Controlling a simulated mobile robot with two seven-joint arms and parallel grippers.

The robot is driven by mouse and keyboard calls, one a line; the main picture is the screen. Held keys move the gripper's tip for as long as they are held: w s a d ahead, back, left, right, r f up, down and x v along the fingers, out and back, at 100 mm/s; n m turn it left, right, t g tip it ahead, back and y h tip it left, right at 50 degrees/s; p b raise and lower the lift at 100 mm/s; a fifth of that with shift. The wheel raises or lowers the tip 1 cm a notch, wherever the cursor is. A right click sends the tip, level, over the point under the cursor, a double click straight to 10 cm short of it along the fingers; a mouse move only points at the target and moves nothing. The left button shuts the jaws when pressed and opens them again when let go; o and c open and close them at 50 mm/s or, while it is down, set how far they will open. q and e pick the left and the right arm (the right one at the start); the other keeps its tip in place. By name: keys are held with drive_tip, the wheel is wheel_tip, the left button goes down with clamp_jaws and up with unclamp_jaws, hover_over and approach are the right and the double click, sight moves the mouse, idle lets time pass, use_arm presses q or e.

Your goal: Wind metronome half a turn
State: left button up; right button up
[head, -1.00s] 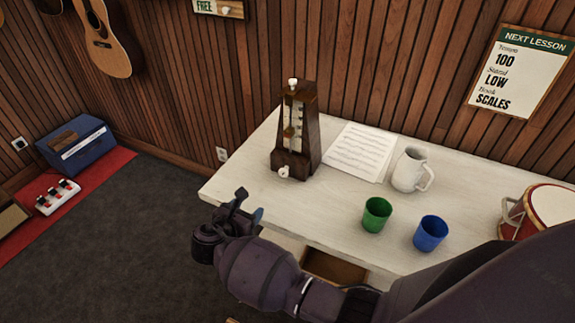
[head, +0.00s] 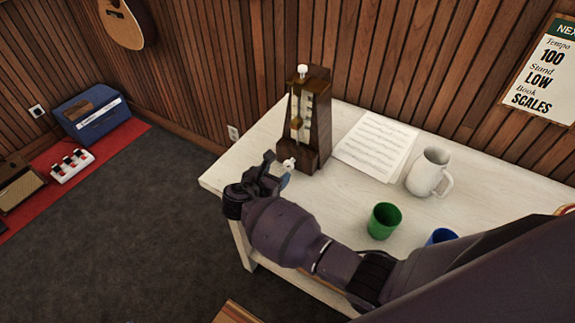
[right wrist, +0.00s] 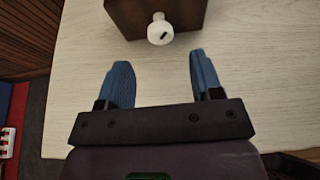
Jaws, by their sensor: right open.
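The dark wooden metronome (head: 318,140) stands upright near the back left of the white table. A white winding key (head: 289,164) sticks out low on its front. In the right wrist view the key (right wrist: 160,30) shows beyond and between my fingertips, against the metronome's brown base (right wrist: 185,8). My right gripper (head: 278,176) is open with nothing between its blue fingers, just in front of the key; its fingers (right wrist: 160,75) are apart and do not touch the key. In the head view part of the gripper is dark and hard to make out. My left gripper is not in view.
Sheet music (head: 377,147) lies right of the metronome. A white mug (head: 427,172), a green cup (head: 384,221) and a blue cup (head: 443,237) stand farther right on the white table (head: 335,205). The wooden wall (head: 240,70) rises behind.

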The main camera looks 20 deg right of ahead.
sight(287, 166)
drive_tip(key=x, duration=0.7)
drive_tip(key=shift+w+d+b, duration=0.1)
drive_tip(key=shift+b, duration=0.25)
drive_tip(key=c, duration=0.9)
